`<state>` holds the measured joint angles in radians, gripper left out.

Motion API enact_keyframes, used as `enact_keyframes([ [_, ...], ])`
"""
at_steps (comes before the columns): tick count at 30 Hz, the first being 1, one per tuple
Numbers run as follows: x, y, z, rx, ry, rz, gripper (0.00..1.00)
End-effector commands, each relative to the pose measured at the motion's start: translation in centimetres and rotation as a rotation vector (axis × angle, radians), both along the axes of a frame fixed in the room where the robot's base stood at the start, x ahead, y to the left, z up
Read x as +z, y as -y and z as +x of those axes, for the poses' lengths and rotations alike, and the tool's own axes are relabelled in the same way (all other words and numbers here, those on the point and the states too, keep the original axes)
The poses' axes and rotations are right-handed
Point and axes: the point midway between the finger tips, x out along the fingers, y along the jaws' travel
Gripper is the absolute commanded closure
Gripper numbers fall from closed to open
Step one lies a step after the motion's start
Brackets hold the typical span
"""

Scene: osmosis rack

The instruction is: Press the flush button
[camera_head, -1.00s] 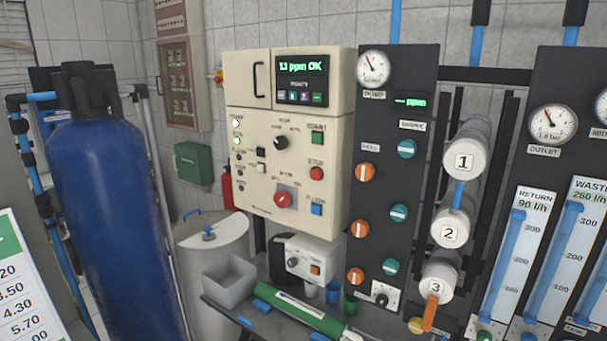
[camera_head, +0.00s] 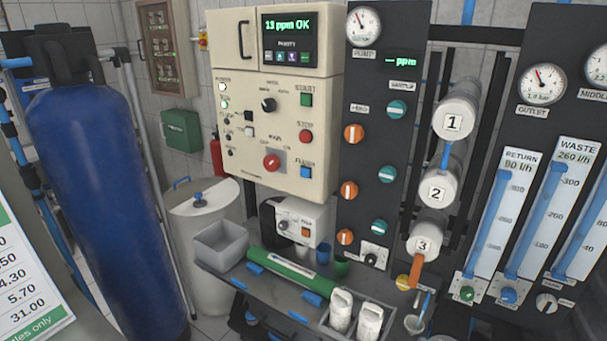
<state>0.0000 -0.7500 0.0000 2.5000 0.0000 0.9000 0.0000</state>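The flush button is a blue square button (camera_head: 306,171) at the lower right of the beige control panel (camera_head: 262,187), just under its FLUSH label. Above it on the same panel are the red stop button (camera_head: 305,136) and the green start button (camera_head: 306,100). A red rotary switch (camera_head: 271,162) sits to its left. The panel's display (camera_head: 289,37) reads about 13 ppm OK in green. Nothing covers the flush button. My gripper is not in view.
Below the panel, a dark shelf (camera_head: 262,292) holds a grey bin (camera_head: 220,243), a green tube (camera_head: 290,276) and white bottles (camera_head: 341,310). A dark valve board (camera_head: 372,88) stands right of the panel. A blue tank (camera_head: 100,190) stands at the left.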

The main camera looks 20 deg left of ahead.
Motion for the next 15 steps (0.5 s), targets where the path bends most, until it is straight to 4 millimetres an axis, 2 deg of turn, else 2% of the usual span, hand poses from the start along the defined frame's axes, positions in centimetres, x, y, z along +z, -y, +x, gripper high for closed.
enact_keyframes([
  [1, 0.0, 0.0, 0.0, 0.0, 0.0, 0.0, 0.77],
  [6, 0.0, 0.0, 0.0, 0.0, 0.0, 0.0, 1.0],
  [15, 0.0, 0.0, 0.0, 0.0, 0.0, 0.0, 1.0],
])
